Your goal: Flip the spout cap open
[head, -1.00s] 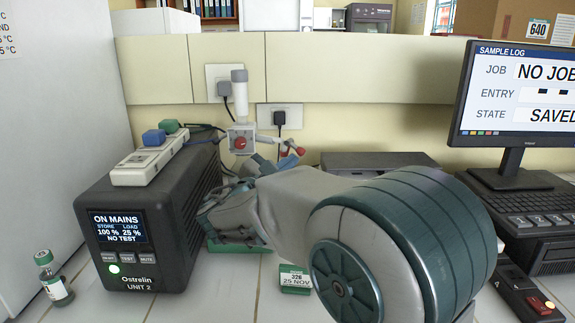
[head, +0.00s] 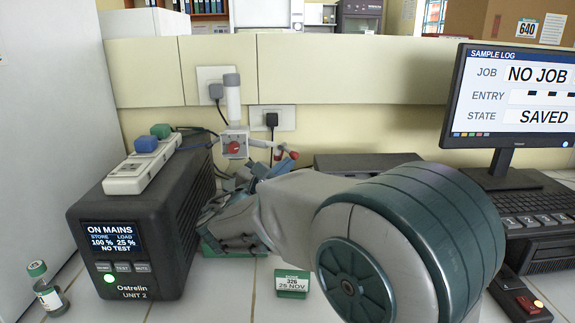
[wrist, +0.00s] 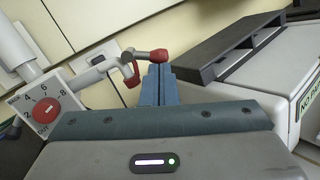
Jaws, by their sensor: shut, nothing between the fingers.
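The dispenser, a white block with a red dial (wrist: 45,109) and a pale vertical column, stands at the back; it also shows in the head view (head: 234,146). Its pale spout (wrist: 92,75) reaches right to a small grey fitting with two red parts. One red part (wrist: 132,78) points down; the other, at the end of a short grey lever (wrist: 159,55), lies right at my fingertips. I cannot tell for certain which red part is the cap. My gripper (wrist: 157,72) is shut and empty, its blue-grey fingers together just below the lever; contact is unclear.
A black power unit (head: 140,235) with a power strip (head: 142,173) stands left. A green date block (head: 291,284) sits in front. A monitor (head: 515,100) and keyboard stand right. The wall is close behind.

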